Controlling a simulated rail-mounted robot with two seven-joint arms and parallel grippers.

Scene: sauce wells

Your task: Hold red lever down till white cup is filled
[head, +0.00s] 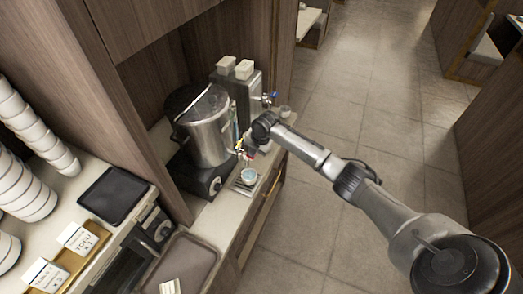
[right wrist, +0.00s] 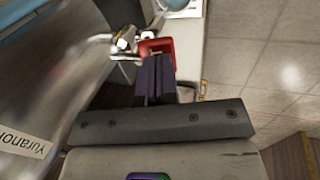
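A steel urn (head: 211,137) stands on the counter with a tap low on its front. The tap's red lever (right wrist: 157,45) shows in the right wrist view. The white cup (head: 249,176) sits upright under the tap on a small drip tray; its inside looks bluish, and its fill level is too small to tell. Its edge shows at the top of the right wrist view (right wrist: 182,8). My right gripper (right wrist: 155,60) has its dark fingers together, with the tips at the red lever, seemingly touching it. My left gripper is not in view.
A second dispenser (head: 240,98) with a blue-handled tap stands behind the urn. Stacked bowls (head: 25,175), a black tablet (head: 114,195) and a brown tray (head: 180,265) lie to the left and front. The floor at right is clear.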

